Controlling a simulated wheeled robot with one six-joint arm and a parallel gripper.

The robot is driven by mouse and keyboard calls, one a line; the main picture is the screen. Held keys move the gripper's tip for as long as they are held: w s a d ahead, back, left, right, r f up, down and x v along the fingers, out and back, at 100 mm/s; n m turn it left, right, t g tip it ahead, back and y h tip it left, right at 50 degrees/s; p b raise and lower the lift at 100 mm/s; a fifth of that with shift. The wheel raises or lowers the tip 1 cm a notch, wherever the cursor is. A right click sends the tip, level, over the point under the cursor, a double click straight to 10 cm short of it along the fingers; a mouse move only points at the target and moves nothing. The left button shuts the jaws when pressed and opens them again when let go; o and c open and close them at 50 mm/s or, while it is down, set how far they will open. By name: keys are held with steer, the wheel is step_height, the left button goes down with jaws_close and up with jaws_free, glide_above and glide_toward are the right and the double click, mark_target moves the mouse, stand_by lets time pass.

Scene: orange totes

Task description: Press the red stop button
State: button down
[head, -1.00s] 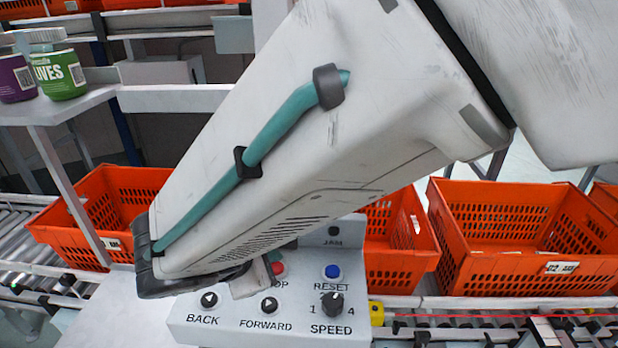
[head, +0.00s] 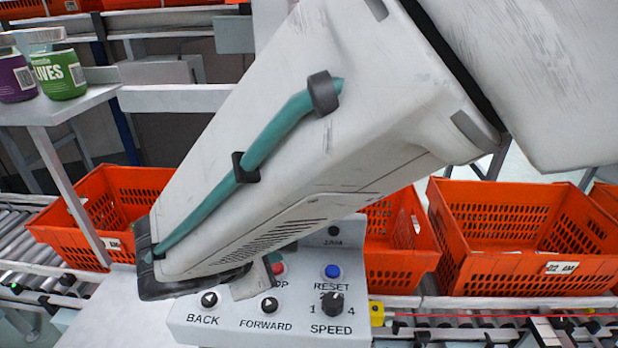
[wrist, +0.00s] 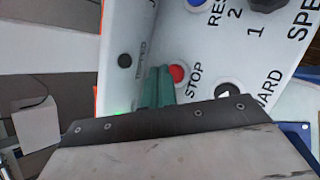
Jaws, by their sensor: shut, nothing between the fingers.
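The red stop button (head: 278,268) sits on the sloped grey control panel (head: 215,335), partly hidden by my arm in the head view. In the wrist view the red button (wrist: 178,73) shows above the word STOP. My gripper (wrist: 158,72) is shut and empty, its teal fingers pointing at the panel with the tips just left of the button in that view. I cannot tell whether the fingertips touch the panel or the button's edge. In the head view the fingers are mostly hidden behind my arm.
The blue RESET button (head: 332,271), speed knob (head: 332,303), FORWARD button (head: 269,305) and BACK button (head: 209,299) are close by on the panel. Orange totes (head: 500,275) stand on roller conveyors behind and to the sides. Jars (head: 60,70) stand on a shelf at upper left.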

steer(key=shift+f, duration=0.25)
steer(key=shift+f, duration=0.45)
stand_by(0.6)
steer(key=shift+r, duration=0.9)
steer(key=shift+r, duration=2.5)
